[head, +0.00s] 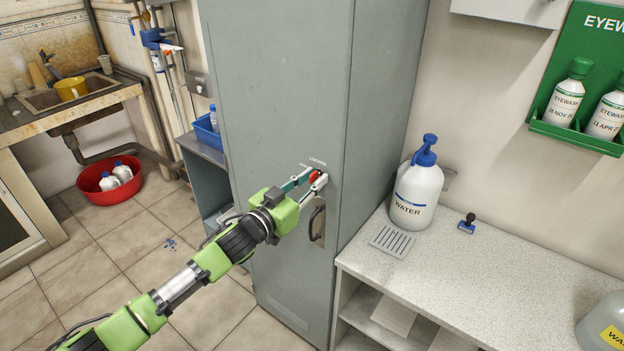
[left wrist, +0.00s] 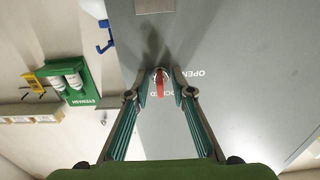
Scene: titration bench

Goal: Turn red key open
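The red key (head: 315,176) is on the front of the tall grey cabinet (head: 272,80), just above its door handle (head: 317,222). My left gripper (head: 316,174) is at the key. In the left wrist view the red key (left wrist: 160,84) lies between the two fingertips (left wrist: 160,77), with a small gap on each side. The fingers are apart and do not appear to be closed on it. The key's red part lies over the CLOSED lettering; the OPEN lettering is off to one side. My right gripper is not in view.
A green eyewash station (head: 578,138) hangs on the wall. A red basin (head: 110,188) with bottles stands on the floor at left.

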